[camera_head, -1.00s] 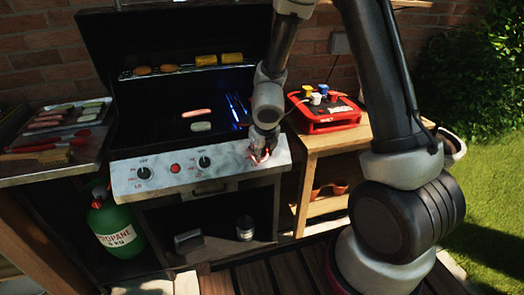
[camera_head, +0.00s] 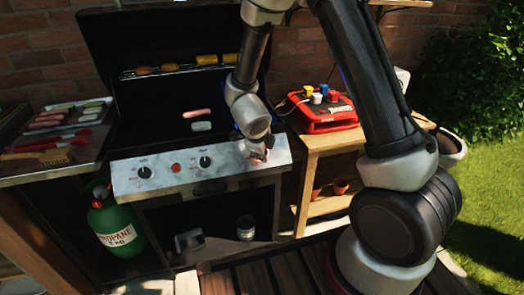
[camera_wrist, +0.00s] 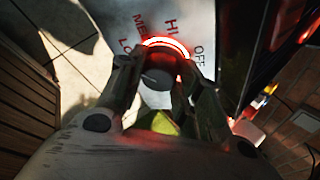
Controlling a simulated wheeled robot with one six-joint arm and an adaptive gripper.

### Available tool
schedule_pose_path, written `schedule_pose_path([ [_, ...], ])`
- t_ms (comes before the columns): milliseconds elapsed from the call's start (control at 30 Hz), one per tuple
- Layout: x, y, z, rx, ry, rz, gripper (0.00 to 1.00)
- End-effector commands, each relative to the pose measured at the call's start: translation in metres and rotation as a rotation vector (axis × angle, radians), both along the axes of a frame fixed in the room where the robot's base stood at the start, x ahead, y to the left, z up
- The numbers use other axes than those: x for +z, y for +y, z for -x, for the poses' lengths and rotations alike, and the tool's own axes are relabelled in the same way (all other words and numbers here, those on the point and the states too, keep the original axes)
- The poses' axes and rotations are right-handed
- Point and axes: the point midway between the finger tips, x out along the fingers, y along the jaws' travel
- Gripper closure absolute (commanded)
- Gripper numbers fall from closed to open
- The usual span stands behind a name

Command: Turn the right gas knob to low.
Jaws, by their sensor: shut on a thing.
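The right gas knob (camera_wrist: 157,79) shows in the wrist view as a dark round cap between my fingers, in front of a glowing red ring. The labels LO, MED, HI and OFF stand around it. Its pointer direction cannot be told. My gripper (camera_wrist: 160,72) is shut on this knob, one finger at each side. In the head view my gripper (camera_head: 261,152) is at the right end of the grill's steel front panel (camera_head: 228,180) and hides the right knob.
The left knob (camera_head: 145,172) and middle knob (camera_head: 205,162) sit on the panel beside a red button (camera_head: 176,167). A side table (camera_head: 345,138) with a red case (camera_head: 325,113) stands to the right. A green propane tank (camera_head: 115,228) is at lower left.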

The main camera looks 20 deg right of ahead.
Motion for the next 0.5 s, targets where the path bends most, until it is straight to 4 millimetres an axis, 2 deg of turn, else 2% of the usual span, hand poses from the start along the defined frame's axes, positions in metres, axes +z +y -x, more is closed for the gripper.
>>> schedule_pose_path([
  [500,-0.001,0.0009,0.0013,0.041,0.003,0.038,0.89],
])
